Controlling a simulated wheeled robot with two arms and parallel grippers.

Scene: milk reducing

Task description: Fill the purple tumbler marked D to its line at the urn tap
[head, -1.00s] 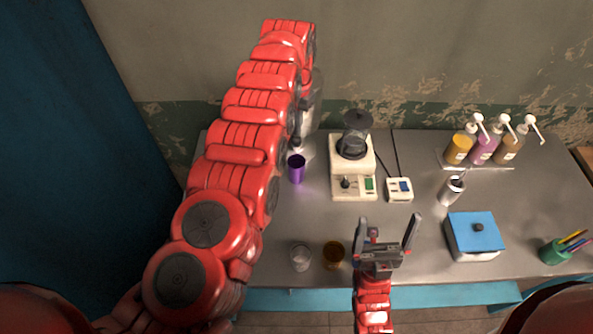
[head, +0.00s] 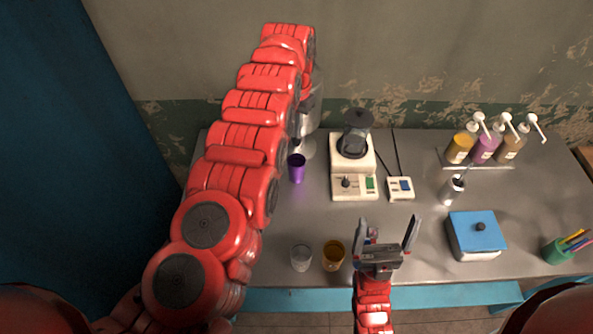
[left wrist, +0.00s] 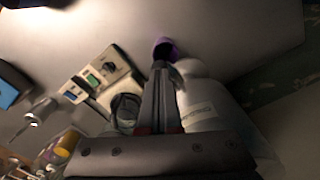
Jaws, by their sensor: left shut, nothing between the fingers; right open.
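The purple tumbler (head: 297,168) stands upright on the counter beside my left arm, just in front of the urn. Its letter, line and fill level cannot be made out. The silver urn (head: 311,112) is partly hidden behind my left arm, and its tap is not clear. In the left wrist view my left gripper (left wrist: 160,66) is shut and empty, its tips close to the tumbler (left wrist: 164,46) and the pale urn (left wrist: 203,110); contact cannot be told. In the head view the arm hides this gripper. My right gripper (head: 385,232) is open and empty over the counter's front.
A blender-like machine (head: 352,165) and a small switch box (head: 400,188) stand right of the tumbler. A clear glass (head: 301,257) and an amber glass (head: 333,256) stand at the front. Pump bottles (head: 485,148), a metal cup (head: 452,190) and a blue-lidded box (head: 474,237) are at right.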

